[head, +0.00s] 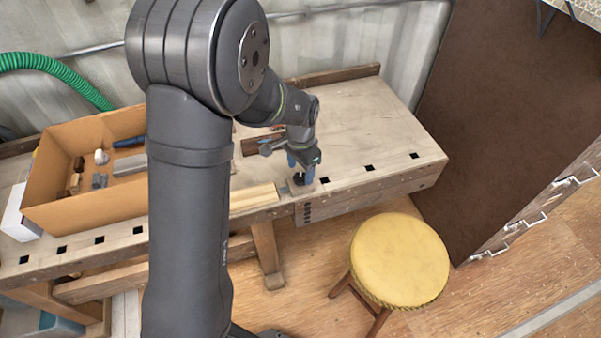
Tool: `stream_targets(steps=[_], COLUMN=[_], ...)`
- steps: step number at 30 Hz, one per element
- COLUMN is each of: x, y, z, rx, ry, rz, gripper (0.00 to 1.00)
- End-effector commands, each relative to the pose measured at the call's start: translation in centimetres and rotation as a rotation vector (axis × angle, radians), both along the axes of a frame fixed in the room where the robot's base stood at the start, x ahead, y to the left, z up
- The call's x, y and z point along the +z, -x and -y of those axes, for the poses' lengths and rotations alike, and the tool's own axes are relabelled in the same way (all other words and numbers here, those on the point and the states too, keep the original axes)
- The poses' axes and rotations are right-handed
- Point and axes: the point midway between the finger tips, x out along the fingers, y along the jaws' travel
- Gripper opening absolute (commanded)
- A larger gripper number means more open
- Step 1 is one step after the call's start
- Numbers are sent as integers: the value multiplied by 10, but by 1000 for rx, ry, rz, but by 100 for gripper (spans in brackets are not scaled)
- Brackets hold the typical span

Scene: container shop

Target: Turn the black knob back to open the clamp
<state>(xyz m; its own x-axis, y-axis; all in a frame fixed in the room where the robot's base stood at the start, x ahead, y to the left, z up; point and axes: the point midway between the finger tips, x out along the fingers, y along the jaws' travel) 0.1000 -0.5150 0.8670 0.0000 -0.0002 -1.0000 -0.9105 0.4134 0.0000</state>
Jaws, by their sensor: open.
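My gripper (302,168) points down over the front edge of the wooden workbench (375,120), its blue fingers apart. A small dark round part (299,179), which looks like the black knob, sits between and just below the fingers. I cannot tell whether the fingers touch it. A small grey metal piece (284,190), possibly part of the clamp, shows just left of it, at the end of a pale wood strip (253,197) along the bench's front edge. The rest of the clamp is too small or hidden behind my gripper.
An open cardboard box (62,205) with tools stands on the bench at left, partly behind my arm. A yellow-topped stool (400,258) stands in front of the bench at right. A large brown panel (500,110) rises at right. The bench's right part is clear.

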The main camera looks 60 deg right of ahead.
Motion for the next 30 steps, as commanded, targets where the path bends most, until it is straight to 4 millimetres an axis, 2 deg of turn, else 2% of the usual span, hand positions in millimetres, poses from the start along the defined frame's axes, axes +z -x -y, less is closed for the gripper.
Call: stream_targets(steps=[3,6,16,17,23,30], x=[-15,-22,-24,-24,-24,-24], y=[0,0,0,0,0,0], z=[0,0,0,0,0,0], rx=[0,0,0,0,0,13], ry=[-2,-2,0,0,0,0], rz=[0,0,0,0,0,0], gripper=[59,59,59,55,16,14])
